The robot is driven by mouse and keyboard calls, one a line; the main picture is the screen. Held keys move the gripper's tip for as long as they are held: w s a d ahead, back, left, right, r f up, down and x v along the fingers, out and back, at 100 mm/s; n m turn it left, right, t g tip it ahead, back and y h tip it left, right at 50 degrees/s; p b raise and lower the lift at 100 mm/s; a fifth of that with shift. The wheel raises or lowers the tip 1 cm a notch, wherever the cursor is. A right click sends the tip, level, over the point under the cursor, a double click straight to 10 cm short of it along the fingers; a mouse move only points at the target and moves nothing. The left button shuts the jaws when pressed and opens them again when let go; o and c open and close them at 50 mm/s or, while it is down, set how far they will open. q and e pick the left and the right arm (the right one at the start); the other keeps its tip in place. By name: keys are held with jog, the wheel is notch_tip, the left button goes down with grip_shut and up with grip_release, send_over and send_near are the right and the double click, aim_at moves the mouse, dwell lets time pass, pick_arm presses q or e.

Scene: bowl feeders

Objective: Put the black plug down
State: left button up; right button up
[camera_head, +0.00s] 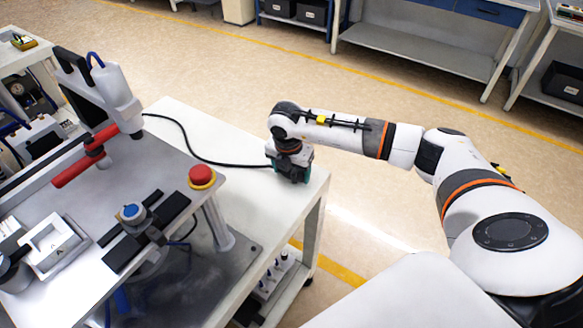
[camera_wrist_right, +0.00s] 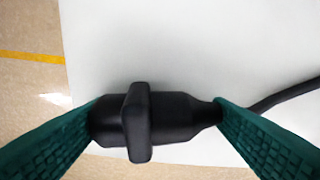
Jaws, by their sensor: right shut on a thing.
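The black plug (camera_wrist_right: 150,122) lies between the two green ribbed fingers of my right gripper (camera_wrist_right: 158,120) in the right wrist view. The fingers are shut on its two ends. The white table top (camera_wrist_right: 190,50) is right below it; I cannot tell whether the plug touches it. In the head view my right gripper (camera_head: 291,172) points down over the right end of the white table (camera_head: 180,120), and it hides the plug. The black cable (camera_head: 190,140) runs from the gripper to the left across the table. My left gripper is not in view.
A metal plate with a red emergency button (camera_head: 202,174), a blue knob (camera_head: 131,212) and a red-handled clamp (camera_head: 95,150) stands left of my right gripper. The table's right edge is close to the gripper. The table top behind the plate is mostly clear.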

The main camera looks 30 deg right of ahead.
jog(key=shift+f, duration=0.2)
jog(key=o, duration=1.1)
jog(key=shift+c, duration=0.2)
jog(key=shift+r, duration=0.1)
